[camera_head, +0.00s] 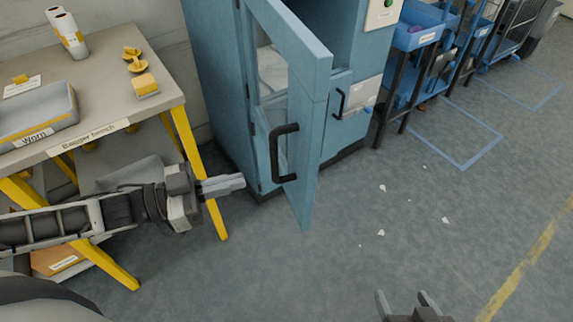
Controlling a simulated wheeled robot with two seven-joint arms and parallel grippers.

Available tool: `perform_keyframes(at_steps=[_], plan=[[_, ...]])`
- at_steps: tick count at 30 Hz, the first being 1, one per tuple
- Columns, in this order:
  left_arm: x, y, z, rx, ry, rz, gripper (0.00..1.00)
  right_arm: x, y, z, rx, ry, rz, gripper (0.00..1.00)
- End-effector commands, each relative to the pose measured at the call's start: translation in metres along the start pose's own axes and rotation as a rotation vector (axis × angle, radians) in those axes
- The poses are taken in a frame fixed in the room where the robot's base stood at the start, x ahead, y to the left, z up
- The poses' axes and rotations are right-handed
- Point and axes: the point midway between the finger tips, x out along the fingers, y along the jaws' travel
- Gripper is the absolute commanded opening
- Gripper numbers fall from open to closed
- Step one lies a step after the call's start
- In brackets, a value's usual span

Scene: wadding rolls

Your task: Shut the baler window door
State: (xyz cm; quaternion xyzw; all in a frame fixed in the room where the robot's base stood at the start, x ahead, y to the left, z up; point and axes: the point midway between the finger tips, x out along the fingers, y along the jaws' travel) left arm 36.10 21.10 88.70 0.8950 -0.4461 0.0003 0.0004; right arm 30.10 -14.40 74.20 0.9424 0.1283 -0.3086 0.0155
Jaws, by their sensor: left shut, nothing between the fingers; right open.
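The baler (211,78) is a tall blue cabinet at the top middle. Its window door (309,132) stands swung open toward me, with a black bar handle (276,154) on its face. Something pale shows through the door's window opening. My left gripper (243,182) is shut and empty, a little to the left of the handle and apart from it in the picture. My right gripper (406,298) is open and empty at the bottom edge, below and right of the door.
A bench (160,68) labelled "Bagger bench" stands at the left, with a grey tray (40,128) on it; my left arm passes in front of its legs. Blue racks (413,40) stand at the top right. The floor right of the door is open, with white scraps (381,233).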

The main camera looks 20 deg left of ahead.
Motion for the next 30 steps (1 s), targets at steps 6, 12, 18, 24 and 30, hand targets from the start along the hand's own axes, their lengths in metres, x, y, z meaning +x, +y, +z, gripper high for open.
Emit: perform_keyframes(at_steps=[6,12,18,24,30], plan=[[0.045,-0.001,-0.003,0.003,0.007,0.001,0.0,-0.001,0.0,-0.001,0.001,0.0,0.0,0.68],[0.082,-0.001,-0.003,0.002,0.004,-0.001,0.0,-0.003,0.0,-0.003,-0.003,-0.003,0.002,0.68],[0.103,0.0,-0.001,0.001,0.001,0.0,0.0,-0.004,0.0,-0.003,-0.005,-0.007,0.003,0.68],[0.107,0.0,0.0,0.0,-0.001,0.0,0.0,-0.003,0.001,-0.001,-0.006,-0.01,0.004,0.68],[0.107,0.0,0.0,0.0,-0.001,0.0,0.0,-0.003,0.001,-0.001,-0.007,-0.01,0.004,0.68]])
